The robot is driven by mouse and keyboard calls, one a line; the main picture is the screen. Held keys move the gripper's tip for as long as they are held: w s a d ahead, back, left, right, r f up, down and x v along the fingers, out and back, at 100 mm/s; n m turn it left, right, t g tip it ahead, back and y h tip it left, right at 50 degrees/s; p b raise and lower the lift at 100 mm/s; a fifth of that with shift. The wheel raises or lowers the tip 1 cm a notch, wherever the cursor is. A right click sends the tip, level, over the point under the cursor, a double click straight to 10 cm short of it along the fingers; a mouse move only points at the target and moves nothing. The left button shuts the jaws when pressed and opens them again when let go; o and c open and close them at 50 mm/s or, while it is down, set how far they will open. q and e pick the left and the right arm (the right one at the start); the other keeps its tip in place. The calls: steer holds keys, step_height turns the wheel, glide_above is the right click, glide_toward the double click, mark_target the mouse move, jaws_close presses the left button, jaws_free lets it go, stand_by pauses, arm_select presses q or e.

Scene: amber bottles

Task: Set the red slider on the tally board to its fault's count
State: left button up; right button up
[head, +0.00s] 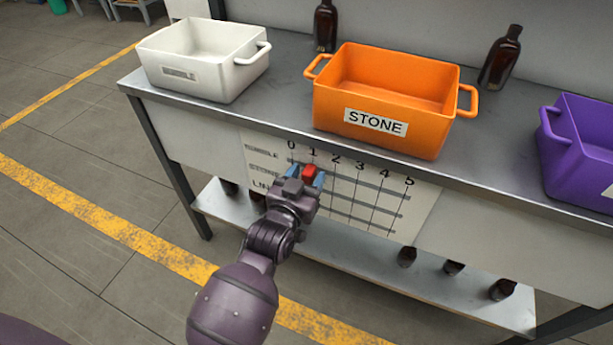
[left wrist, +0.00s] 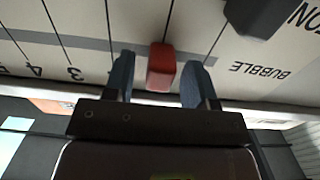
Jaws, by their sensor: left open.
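The tally board (head: 398,214) hangs on the front of the table, with columns 0 to 5 and rows labelled at its left. The red slider (head: 310,172) is near column 1 in the top row, labelled BUBBLE in the left wrist view. My left gripper (head: 305,176) is at the slider, its arm covering part of the lower rows. In the left wrist view, the red slider (left wrist: 161,66) sits between the open blue fingers (left wrist: 158,82), with a small gap on each side. My right gripper is not in view.
A white bin (head: 205,55), an orange STONE bin (head: 385,140) and a purple bin (head: 590,150) stand on the table. Amber bottles (head: 502,58) stand behind; several more are on the lower shelf (head: 350,275). A dark block (left wrist: 262,14) is on the board.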

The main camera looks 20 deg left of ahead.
arm_select(q)
steer(key=shift+s, duration=0.15)
steer(key=shift+s, duration=0.25)
steer(key=s+p, duration=0.2)
steer(key=s, duration=0.8)
steer(key=shift+a, duration=0.2)
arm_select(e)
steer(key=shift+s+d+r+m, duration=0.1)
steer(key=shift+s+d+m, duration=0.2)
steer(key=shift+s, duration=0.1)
